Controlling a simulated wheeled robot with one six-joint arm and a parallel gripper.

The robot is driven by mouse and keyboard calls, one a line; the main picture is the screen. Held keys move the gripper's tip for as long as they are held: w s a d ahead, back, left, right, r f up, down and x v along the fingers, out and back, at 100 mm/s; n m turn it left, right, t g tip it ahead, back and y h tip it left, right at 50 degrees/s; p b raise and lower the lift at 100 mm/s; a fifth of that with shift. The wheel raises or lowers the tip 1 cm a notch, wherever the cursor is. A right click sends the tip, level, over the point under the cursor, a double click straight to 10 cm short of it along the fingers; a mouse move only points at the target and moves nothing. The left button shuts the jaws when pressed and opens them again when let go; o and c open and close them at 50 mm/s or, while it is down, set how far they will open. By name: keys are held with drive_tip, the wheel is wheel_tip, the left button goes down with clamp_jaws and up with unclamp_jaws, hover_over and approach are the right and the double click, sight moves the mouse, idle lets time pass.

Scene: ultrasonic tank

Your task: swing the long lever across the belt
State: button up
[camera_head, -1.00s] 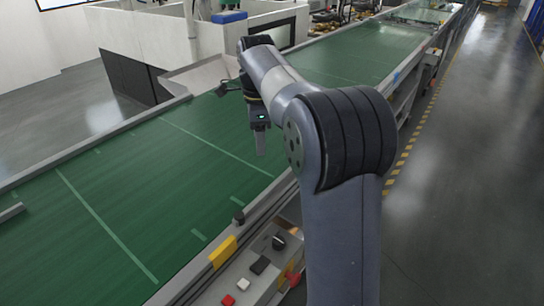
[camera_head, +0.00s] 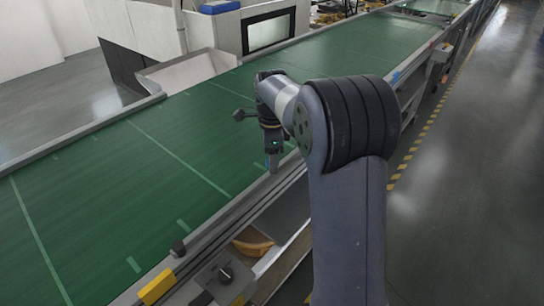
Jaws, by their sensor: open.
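I cannot make out a long lever in the current view. The green conveyor belt (camera_head: 120,190) runs from the lower left to the far upper right. My gripper (camera_head: 271,166) points down near the belt's near rail, well apart from the knob. It is open and looks empty; the gap between its fingers is hard to see.
A control box with a black rotary switch (camera_head: 225,275) sits at the lower front. An orange-brown object (camera_head: 253,243) lies below the rail. A grey chute (camera_head: 188,70) meets the belt's far side. The floor aisle (camera_head: 460,180) to the right is clear.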

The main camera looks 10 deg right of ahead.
drive_tip(key=shift+f, duration=0.2)
clamp_jaws()
idle(0.6)
